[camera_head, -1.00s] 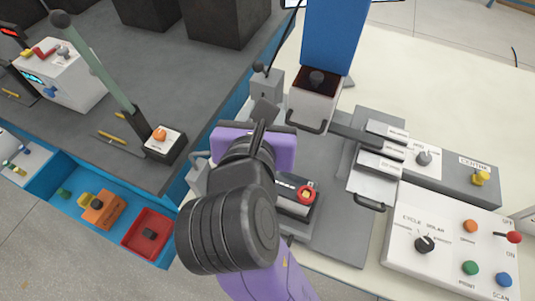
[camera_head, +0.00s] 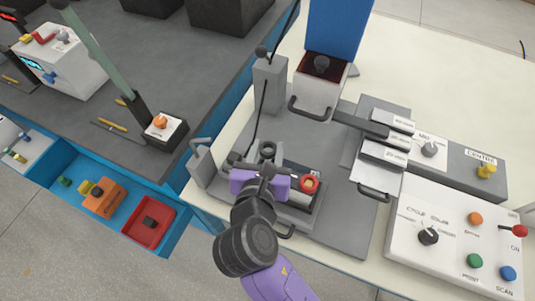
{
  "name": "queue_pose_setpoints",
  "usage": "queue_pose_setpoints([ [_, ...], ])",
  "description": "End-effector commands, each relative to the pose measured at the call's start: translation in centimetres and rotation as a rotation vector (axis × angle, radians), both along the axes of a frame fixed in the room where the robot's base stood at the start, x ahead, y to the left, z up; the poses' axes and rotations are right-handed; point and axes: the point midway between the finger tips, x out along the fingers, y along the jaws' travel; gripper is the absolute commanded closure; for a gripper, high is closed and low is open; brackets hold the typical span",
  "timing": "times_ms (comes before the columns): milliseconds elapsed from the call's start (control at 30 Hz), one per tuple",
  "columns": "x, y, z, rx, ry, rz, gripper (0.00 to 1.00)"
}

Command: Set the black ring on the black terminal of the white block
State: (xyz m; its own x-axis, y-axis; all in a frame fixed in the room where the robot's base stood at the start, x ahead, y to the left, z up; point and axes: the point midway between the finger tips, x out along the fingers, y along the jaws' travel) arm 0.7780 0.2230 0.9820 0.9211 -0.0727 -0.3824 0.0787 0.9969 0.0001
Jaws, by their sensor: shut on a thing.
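My gripper (camera_head: 260,163) is over the grey fixture, and its purple hand hides much of what lies below. It is shut on the black ring (camera_head: 268,149), which shows just beyond the hand with a thin black cable near it. The exact grip is hard to see. The block (camera_head: 300,194) lies just right of the hand, mostly hidden; its visible part looks dark with a pale edge. A red ring (camera_head: 310,184) sits at its right end. The black terminal is not clearly visible, so I cannot tell whether the ring touches it.
A grey post (camera_head: 269,82) with the cable stands behind. A blue column with a white head (camera_head: 318,88) is to its right. Grey sliding plates (camera_head: 378,165) and a control panel (camera_head: 455,240) lie right. A blue tray (camera_head: 60,200) with a red bin (camera_head: 150,222) is left.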

Motion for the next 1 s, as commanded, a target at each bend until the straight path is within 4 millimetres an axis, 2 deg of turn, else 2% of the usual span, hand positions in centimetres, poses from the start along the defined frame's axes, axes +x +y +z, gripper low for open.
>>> queue_pose_setpoints([
  [33, -0.1, 0.0, -1.1, -0.004, 0.003, 0.002, 1.0],
  [167, 0.0, 0.0, -2.6, -0.003, 0.001, 0.001, 1.0],
  [567, 0.0, 0.0, -3.0, -0.001, 0.001, 0.0, 1.0],
  [600, 0.0, 0.0, -2.9, -0.001, 0.0, 0.0, 0.55],
  [667, 0.0, 0.0, -2.9, -0.001, 0.0, 0.0, 0.44],
  [1000, 0.0, 0.0, -2.9, 0.0, 0.0, 0.0, 0.41],
])
